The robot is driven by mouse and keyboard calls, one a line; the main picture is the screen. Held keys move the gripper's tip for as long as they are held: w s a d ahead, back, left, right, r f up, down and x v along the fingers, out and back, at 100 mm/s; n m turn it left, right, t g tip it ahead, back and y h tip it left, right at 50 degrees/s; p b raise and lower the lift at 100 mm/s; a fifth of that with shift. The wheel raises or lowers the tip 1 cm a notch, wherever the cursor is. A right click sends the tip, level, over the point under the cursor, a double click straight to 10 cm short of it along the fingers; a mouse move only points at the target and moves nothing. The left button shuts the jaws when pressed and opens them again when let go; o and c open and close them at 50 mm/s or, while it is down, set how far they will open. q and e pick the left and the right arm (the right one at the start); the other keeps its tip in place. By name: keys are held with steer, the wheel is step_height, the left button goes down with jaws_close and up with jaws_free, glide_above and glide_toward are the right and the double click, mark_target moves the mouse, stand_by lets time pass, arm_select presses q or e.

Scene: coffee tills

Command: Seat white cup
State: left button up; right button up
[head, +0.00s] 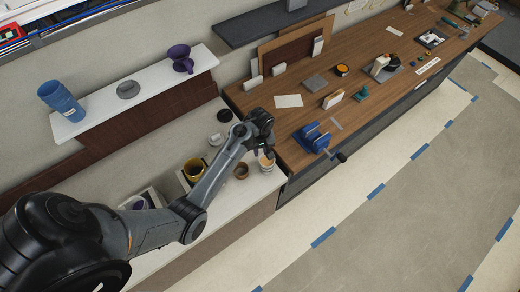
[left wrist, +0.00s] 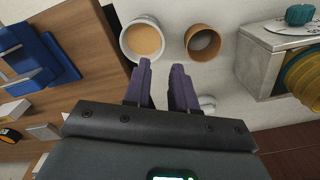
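The white cup (head: 267,163) stands on the pale counter close to the edge of the wooden workbench, partly under my left gripper (head: 265,150). In the left wrist view the white cup (left wrist: 126,42) shows its white rim and tan inside, just beyond the left fingertip. My left gripper (left wrist: 160,66) has its two purple fingers apart, with nothing between them. Whether a fingertip touches the cup I cannot tell. A brown cup (head: 241,172) stands beside the white one; it also shows in the left wrist view (left wrist: 203,43). My right gripper is not in view.
A blue vise (head: 313,138) is on the workbench (head: 296,157). A white shelf (head: 100,101) holds a blue cup (head: 61,100) and a purple dripper (head: 181,57). A small white object (left wrist: 207,102) lies near the fingers.

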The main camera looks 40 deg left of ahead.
arm_select(q)
step_height(320, 180, down, 8)
steer(key=shift+r, duration=0.25)
jaws_close()
